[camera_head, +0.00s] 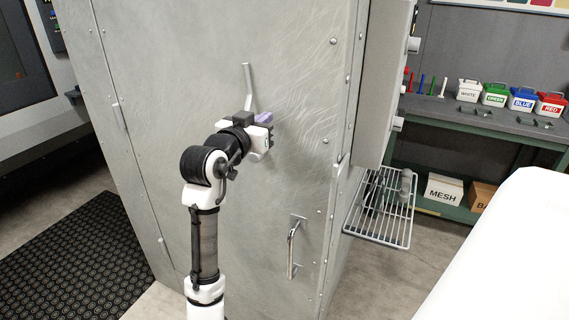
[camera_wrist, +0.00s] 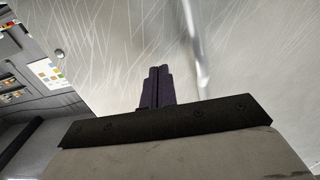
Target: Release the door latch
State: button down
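A large grey metal door (camera_head: 190,60) fills the middle of the head view. A slim metal latch lever (camera_head: 247,84) stands on its upper part, nearly upright, with its lower end bent to the right. The lever also shows, blurred, in the wrist view (camera_wrist: 194,42). My gripper (camera_head: 266,118) is in front of the door, just below and right of the lever's lower end. Its dark purple fingers (camera_wrist: 157,86) are together with nothing seen between them. In the wrist view the lever is right of the fingers and looks apart from them. Touch cannot be told.
A D-shaped pull handle (camera_head: 293,246) is low on the door. A wire shelf (camera_head: 382,207) juts out at right. A green workbench (camera_head: 470,122) holds several labelled tubs. A black mat (camera_head: 78,262) lies at left. A white surface (camera_head: 505,250) fills the lower right.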

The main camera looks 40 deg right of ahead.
jog(key=s+v, duration=0.2)
jog(key=v, duration=0.8)
jog(key=shift+d+b, duration=0.3)
jog(key=shift+d, duration=0.05)
dwell(0.6)
